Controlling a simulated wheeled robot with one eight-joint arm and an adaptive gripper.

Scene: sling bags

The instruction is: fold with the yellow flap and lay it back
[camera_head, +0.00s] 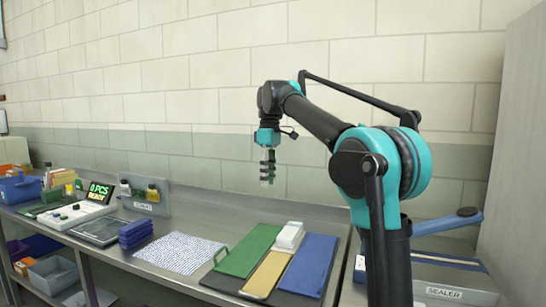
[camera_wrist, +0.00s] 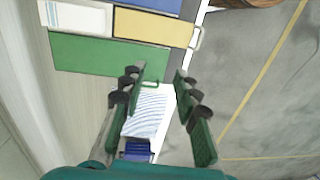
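A folding board (camera_head: 228,281) lies on the metal bench, with a green flap (camera_head: 248,250) on the left, a yellow flap (camera_head: 267,274) in the middle and a blue flap (camera_head: 308,266) on the right. All three lie flat. A white folded piece (camera_head: 289,236) sits at the back end of the yellow flap. The wrist view also shows the yellow flap (camera_wrist: 150,28), green flap (camera_wrist: 105,57) and white piece (camera_wrist: 78,17). My gripper (camera_head: 267,180) is raised above the bench behind the board, touching nothing. In the wrist view its fingers (camera_wrist: 160,82) are spread and empty.
A patterned sheet (camera_head: 180,252) lies left of the board, with a blue stack (camera_head: 135,232) beyond it. A scale with a green display (camera_head: 100,191) stands farther left. A machine marked SEALER (camera_head: 443,293) is at the right. A wall stands behind the bench.

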